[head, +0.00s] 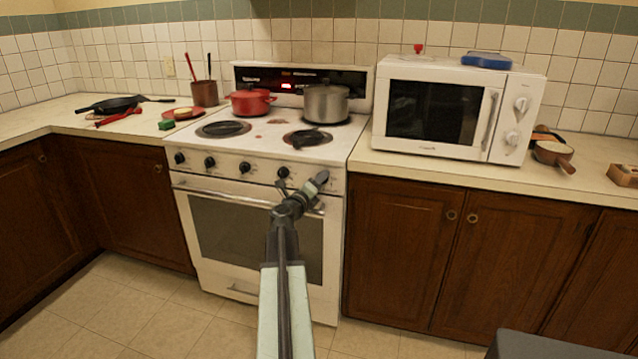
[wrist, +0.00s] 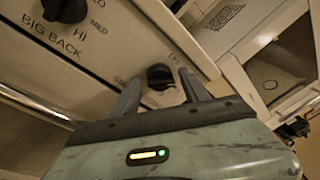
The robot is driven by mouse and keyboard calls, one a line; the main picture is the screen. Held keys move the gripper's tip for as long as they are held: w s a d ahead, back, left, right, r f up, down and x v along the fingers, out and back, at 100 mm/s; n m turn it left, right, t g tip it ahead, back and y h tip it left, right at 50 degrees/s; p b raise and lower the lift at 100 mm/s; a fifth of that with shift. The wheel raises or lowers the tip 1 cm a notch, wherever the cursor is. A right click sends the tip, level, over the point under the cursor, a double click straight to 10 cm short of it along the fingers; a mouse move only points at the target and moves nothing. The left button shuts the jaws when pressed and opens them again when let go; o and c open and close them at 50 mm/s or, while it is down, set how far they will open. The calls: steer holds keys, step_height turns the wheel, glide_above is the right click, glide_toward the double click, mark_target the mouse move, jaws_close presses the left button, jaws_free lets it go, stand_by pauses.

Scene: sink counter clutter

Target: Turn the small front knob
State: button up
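A black knob (wrist: 160,77) on the white stove panel shows in the wrist view between the two fingers of my gripper (wrist: 160,84). Its printed label is mostly hidden by the left finger; the part that shows starts with "SM". The gripper is open, with a gap between the knob and each finger. In the head view my gripper (head: 318,181) is at the right end of the panel and hides this knob. A neighbouring knob (wrist: 65,10) is marked "BIG BACK".
More black knobs run left along the stove front (head: 245,168). A red pot (head: 251,102) and a grey pot (head: 326,103) stand on the cooktop. A white microwave (head: 447,107) is on the counter to the right. The oven handle (head: 225,194) lies below the panel.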

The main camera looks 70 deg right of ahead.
jaws_close()
steer(key=shift+a, duration=0.1)
stand_by(0.3)
steer(key=shift+f+n, duration=0.1)
steer(key=shift+n, duration=0.4)
steer(key=n+b, duration=0.1)
steer(key=n, duration=0.3)
steer(key=n+t+h+b, duration=0.1)
steer(key=n, duration=0.3)
steer(key=shift+f+b, duration=0.1)
steer(key=shift+b, duration=0.25)
steer(key=shift+n, duration=0.3)
